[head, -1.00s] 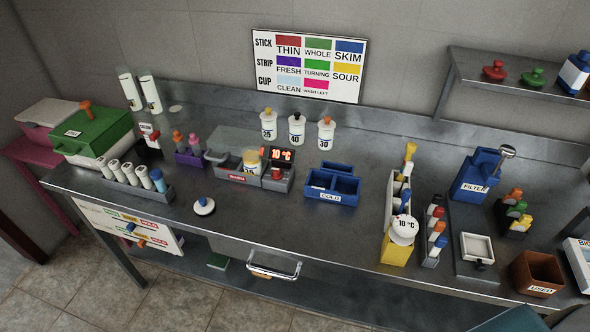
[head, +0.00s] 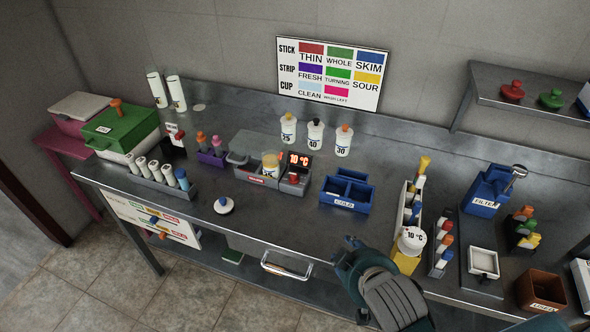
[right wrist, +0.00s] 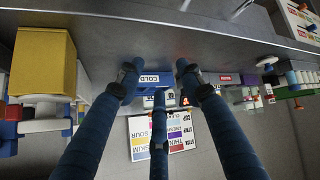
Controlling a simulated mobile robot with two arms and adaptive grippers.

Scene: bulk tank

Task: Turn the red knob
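I cannot make out the knob there. My left gripper is not in view.
The blue "COLD" box (head: 346,190) stands between the warmer and the yellow-based holder (head: 405,262). A white lidded piece with a dark knob (head: 223,205) lies front left of the warmer. The tabletop in front of the warmer is clear.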

